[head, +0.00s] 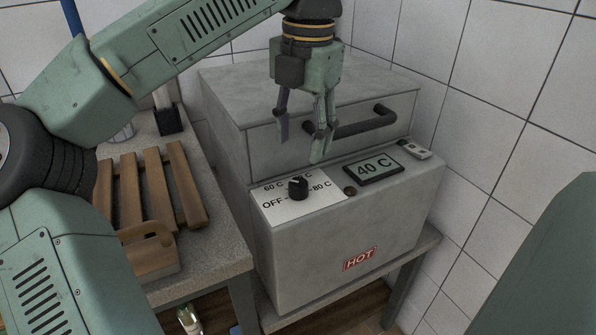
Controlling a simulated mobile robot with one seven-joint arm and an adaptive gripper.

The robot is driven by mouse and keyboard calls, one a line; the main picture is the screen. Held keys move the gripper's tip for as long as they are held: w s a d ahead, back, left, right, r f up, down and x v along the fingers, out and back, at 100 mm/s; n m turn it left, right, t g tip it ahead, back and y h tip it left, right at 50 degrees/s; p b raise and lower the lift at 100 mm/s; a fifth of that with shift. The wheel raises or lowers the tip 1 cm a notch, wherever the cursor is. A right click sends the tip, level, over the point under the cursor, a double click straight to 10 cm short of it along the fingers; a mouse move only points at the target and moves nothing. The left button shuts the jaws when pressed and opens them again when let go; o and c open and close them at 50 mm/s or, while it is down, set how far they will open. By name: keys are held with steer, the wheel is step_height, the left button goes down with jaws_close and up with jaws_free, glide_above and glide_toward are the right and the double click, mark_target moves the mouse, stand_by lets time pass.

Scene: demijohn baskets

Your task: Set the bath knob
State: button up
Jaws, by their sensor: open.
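The bath knob (298,187) is a small black dial on a white label plate (322,195) on top of the grey bath unit (340,235). The plate reads OFF at left, 60 C at upper left and 80 C at right; another label at the top is partly hidden by my gripper's finger. I cannot tell for sure which mark the knob points to. A dark sign (373,168) to its right reads 40 C. My gripper (301,145) points down, open and empty, above and behind the knob, apart from it.
A dark bar handle (352,125) sticks out from the grey box lid behind the panel. A small reddish-brown round part (350,190) and a small white device (414,149) sit on the panel. A red HOT label (359,258) is on the front. A wooden rack (148,190) lies on the left counter.

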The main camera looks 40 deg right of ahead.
mark_target(299, 183)
steer(key=f, duration=0.8)
steer(key=shift+w+f+p, duration=0.2)
steer(key=shift+f+p, duration=0.1)
steer(key=shift+c, duration=0.5)
jaws_close()
